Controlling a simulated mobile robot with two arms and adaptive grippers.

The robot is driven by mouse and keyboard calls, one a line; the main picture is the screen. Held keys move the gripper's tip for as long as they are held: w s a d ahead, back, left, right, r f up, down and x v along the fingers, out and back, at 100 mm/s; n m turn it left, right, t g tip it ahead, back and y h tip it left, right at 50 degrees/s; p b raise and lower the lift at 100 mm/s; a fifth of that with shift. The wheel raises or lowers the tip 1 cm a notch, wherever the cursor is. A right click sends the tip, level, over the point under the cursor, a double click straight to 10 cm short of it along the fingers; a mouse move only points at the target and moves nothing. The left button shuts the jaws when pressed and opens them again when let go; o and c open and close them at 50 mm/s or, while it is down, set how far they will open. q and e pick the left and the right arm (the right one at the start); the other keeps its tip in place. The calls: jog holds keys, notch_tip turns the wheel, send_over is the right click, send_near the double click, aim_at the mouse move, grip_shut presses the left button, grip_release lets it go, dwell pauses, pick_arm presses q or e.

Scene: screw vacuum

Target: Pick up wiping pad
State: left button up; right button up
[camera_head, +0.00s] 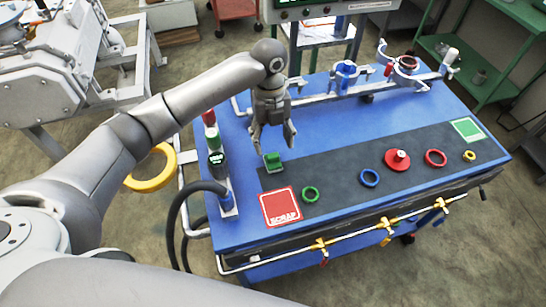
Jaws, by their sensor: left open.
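The wiping pad is probably the small green block (273,161) on the left end of the dark mat (335,180), on the blue table. My left gripper (273,143) comes down from above, its fingers open and pointing down. Its fingertips are close above the green block, one on the left and one on the right. I cannot tell whether they touch it. My right gripper does not show.
A red scrap square (281,207), a green ring (310,194), a blue ring (370,177), a red knobbed disc (397,160) and a red ring (435,158) lie along the mat. A dark device (217,160) stands at the table's left edge.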

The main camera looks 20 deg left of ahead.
aim_at(273, 155)
pick_arm(q)
jog(key=shift+f, duration=1.15)
jog(key=f, duration=0.1)
jog(key=f+p, duration=0.1)
jog(key=f, duration=0.1)
jog(key=shift+s+f, duration=0.2)
jog(key=shift+f, duration=0.1)
jog(key=shift+f+p, duration=0.3)
jog(key=shift+f, duration=0.2)
jog(key=c, duration=1.1)
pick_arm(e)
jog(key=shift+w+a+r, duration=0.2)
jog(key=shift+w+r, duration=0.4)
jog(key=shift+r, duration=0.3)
